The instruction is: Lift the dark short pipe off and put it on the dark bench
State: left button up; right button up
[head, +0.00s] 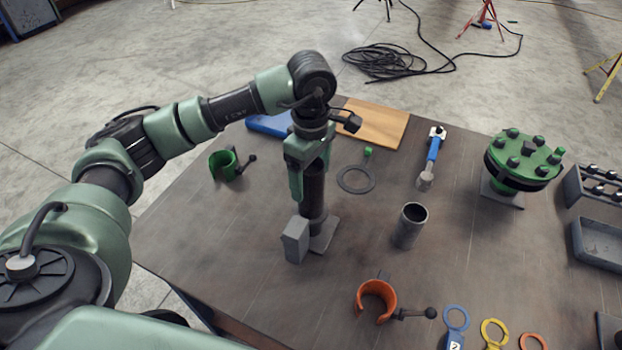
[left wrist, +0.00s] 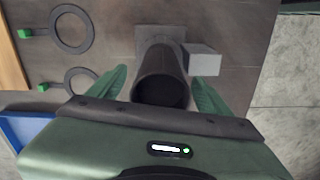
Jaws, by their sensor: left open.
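The dark short pipe (head: 314,193) stands upright on a grey base plate (head: 325,232) on the dark bench (head: 225,265). A light grey block (head: 296,241) is beside its foot. My left gripper (head: 308,182) points down over the pipe and is open. In the left wrist view its green fingers (left wrist: 160,95) are on either side of the dark pipe (left wrist: 161,75). I cannot tell whether they touch it. The pipe's top is partly hidden by the gripper in the head view. My right gripper is not in view.
A grey open tube (head: 409,226) stands to the right. An orange clamp (head: 376,300), a green clamp (head: 225,165), a blue-handled tool (head: 431,158) and a green bolted flange (head: 524,155) lie around. The bench is bare at front left.

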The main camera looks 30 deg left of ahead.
aim_at(311, 187)
pick_arm(q)
notch_tip(311, 187, down, 3)
jog(key=shift+f+p, duration=0.2)
jog(key=shift+p, duration=0.45)
jog(key=shift+f, duration=0.2)
grip_shut()
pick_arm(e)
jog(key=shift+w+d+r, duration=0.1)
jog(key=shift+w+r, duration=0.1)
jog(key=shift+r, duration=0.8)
pick_arm(q)
jog(key=shift+r, duration=0.1)
